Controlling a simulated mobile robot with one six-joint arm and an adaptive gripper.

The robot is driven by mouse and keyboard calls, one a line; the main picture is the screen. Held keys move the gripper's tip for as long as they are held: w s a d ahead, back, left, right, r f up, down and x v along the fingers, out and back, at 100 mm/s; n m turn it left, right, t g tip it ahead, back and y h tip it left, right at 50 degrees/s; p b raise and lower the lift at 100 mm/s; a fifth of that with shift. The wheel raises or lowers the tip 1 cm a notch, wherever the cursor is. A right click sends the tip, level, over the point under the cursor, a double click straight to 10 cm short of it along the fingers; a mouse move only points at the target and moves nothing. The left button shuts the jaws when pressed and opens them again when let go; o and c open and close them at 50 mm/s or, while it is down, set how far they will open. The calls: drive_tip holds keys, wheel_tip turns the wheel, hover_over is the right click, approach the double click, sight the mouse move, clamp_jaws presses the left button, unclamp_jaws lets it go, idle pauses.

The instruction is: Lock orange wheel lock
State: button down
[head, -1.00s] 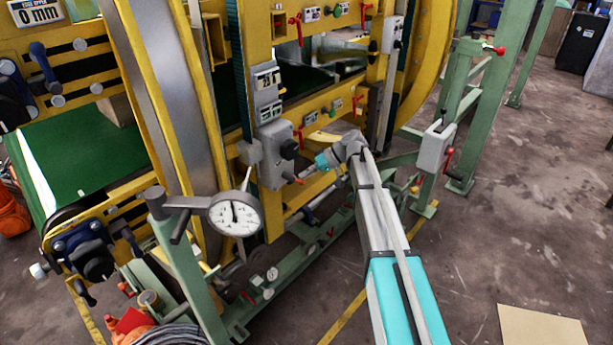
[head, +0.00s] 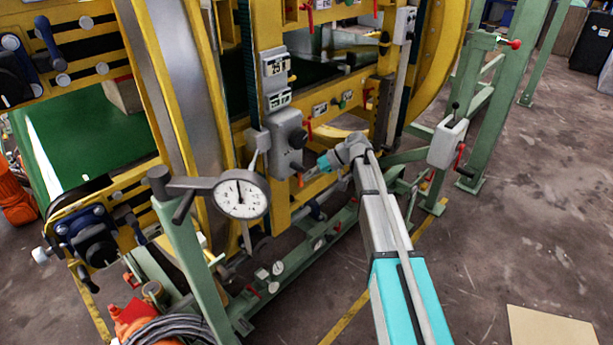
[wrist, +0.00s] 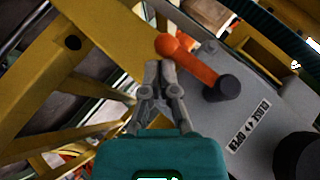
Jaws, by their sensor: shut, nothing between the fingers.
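The orange lever of the wheel lock (wrist: 188,60) has a round orange knob and turns on a dark pivot on a grey box. In the wrist view the knob is just above and right of my fingertips, and the arm slants down to the right. A label on the box reads OPEN and CLOSE with a double arrow. In the head view the lever (head: 301,180) is small, at the grey box's lower edge. My gripper (wrist: 158,68) is shut and empty, its tips close beside the lever; I cannot tell whether they touch. It also shows in the head view (head: 311,172).
The grey box (head: 287,140) is mounted on the yellow machine frame (head: 263,45). A dial gauge (head: 241,195) on a green post stands to its left. Yellow beams are close around my gripper. Another grey box with a red handle (head: 447,143) is at right.

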idle(0.8)
drive_tip(key=w+d, duration=0.6)
drive_tip(key=d, duration=0.5)
drive_tip(key=shift+d+r, duration=0.15)
drive_tip(key=shift+d, duration=0.1)
drive_tip(key=s+d+f+m+h, duration=0.2)
drive_tip(key=s+d+f+h, duration=0.15)
drive_tip(key=s, duration=0.65)
drive_tip(key=s+d+f+m+t+h, duration=0.1)
drive_tip(key=s+d+f+m+h, duration=0.2)
drive_tip(key=s, duration=0.8)
drive_tip(key=s+d+f+m+h, duration=0.1)
drive_tip(key=s+d+m+h, duration=0.3)
drive_tip(key=s, duration=0.6)
wheel_tip(320, 180, up, 15)
drive_tip(key=a+n+p, duration=0.1)
drive_tip(key=n+p, duration=0.1)
drive_tip(key=p, duration=1.3)
drive_tip(key=shift+w+a+f, duration=0.15)
drive_tip(key=shift+w+a, duration=0.1)
